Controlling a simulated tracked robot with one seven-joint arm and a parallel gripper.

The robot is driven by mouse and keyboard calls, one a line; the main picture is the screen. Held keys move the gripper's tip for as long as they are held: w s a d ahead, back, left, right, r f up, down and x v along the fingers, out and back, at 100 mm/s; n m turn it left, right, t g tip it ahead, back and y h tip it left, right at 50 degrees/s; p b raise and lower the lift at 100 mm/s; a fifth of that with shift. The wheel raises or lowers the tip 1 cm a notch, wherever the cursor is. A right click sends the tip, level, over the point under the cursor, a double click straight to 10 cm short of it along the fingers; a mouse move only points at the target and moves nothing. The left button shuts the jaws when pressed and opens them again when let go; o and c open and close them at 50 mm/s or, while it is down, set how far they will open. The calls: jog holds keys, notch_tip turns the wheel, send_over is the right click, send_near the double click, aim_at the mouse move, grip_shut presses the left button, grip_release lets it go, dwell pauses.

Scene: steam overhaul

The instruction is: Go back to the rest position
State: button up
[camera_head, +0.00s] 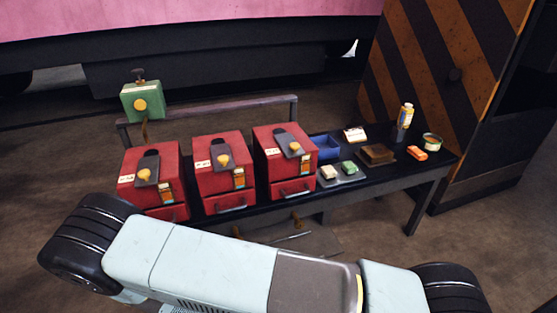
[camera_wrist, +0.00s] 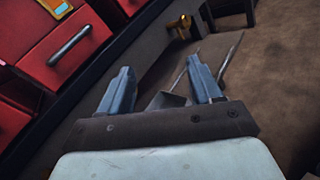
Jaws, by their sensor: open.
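My gripper (camera_wrist: 160,92) shows in the wrist view with its two blue-grey fingers spread apart. It is open, and nothing sits between its fingertips. It points at the lower front of the bench and the floor. A red drawer box (camera_wrist: 72,45) with a metal handle is to its upper left. In the head view my pale arm crosses the foreground in front of the bench, and the gripper's fingers cannot be made out there.
A dark bench (camera_head: 400,178) carries three red boxes, (camera_head: 150,175) the left one, a blue bin (camera_head: 325,148), a grey tray (camera_head: 343,180), an orange item (camera_head: 417,153), a bottle (camera_head: 405,116) and a tin (camera_head: 432,141). A green box (camera_head: 142,101) stands behind. A striped cabinet (camera_head: 440,75) is at right.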

jog(key=w+d+r+m+g, duration=0.3)
jog(key=d+r+m+g, duration=0.25)
jog(key=r, duration=0.45)
jog(key=w+d+r+m+g, duration=0.2)
jog(key=d+r+m+g, duration=0.3)
jog(key=r, duration=0.6)
jog(key=w+d+r+m+g, duration=0.3)
jog(key=d+r+m+g, duration=0.15)
jog(key=d+r, duration=0.4)
jog(key=s+d+r+m+t+y, duration=0.1)
jog(key=s+d+r+m+y, duration=0.1)
jog(key=s+d+r, duration=0.3)
jog(key=s+d+r+m+t+y, duration=0.2)
jog(key=s+d+r+m+y, duration=0.1)
jog(key=r, duration=0.8)
jog(key=s+d+r+m+t+y, duration=0.2)
jog(key=s+d+r+m+y, duration=0.1)
jog(key=s+d+r+m, duration=0.3)
jog(key=shift+s+d+r, duration=0.35)
jog(key=shift+s+r, duration=0.6)
jog(key=shift+r, duration=0.15)
jog(key=shift+o, duration=0.5)
dwell(0.7)
